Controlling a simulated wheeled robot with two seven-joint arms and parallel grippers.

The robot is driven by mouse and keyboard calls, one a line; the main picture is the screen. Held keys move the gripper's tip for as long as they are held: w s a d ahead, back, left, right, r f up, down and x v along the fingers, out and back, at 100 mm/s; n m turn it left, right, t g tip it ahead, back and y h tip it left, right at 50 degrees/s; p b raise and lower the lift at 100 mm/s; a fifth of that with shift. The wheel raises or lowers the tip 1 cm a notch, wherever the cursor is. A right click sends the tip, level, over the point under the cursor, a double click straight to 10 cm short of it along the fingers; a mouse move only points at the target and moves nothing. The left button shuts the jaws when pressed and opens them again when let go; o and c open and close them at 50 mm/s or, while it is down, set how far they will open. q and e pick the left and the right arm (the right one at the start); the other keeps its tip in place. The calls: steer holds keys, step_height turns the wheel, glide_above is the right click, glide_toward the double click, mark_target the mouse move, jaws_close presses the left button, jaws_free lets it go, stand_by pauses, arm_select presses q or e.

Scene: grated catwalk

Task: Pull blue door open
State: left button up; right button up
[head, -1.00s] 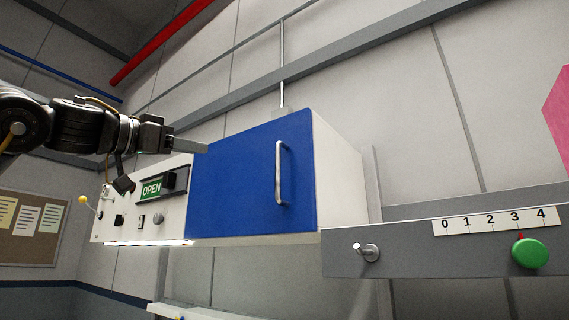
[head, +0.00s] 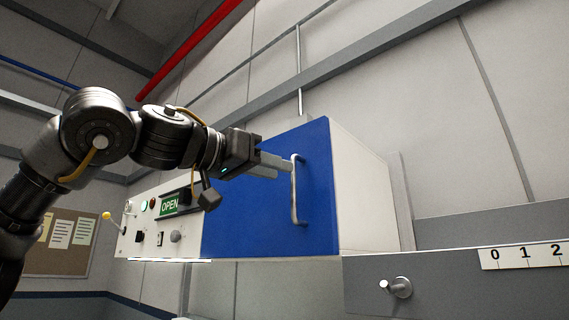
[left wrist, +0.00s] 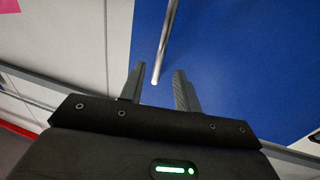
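The blue door (head: 255,215) is the front of a white cabinet on the wall and looks closed. A silver upright bar handle (head: 294,200) stands near its right edge. My left gripper (head: 284,166) comes in from the left, with its fingertips at the upper part of the handle. In the left wrist view my left gripper (left wrist: 159,85) is open, and the handle (left wrist: 166,45) runs between its two fingers. A gap shows on both sides of the bar, so it is not clamped. My right gripper is in neither view.
Left of the door is a white panel with an OPEN sign (head: 169,206), a knob (head: 176,236) and a yellow-tipped lever (head: 106,215). A grey rail with a metal peg (head: 397,287) and a number scale (head: 527,254) lies lower right. A notice board (head: 50,262) hangs at left.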

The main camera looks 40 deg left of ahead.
arm_select(q)
steer(key=shift+w+d+p, duration=0.15)
steer(key=shift+w+p, duration=0.05)
steer(key=shift+w, duration=0.5)
steer(key=shift+w+d+p, duration=0.1)
steer(key=shift+w+p, duration=0.1)
steer(key=shift+w, duration=0.45)
jaws_close()
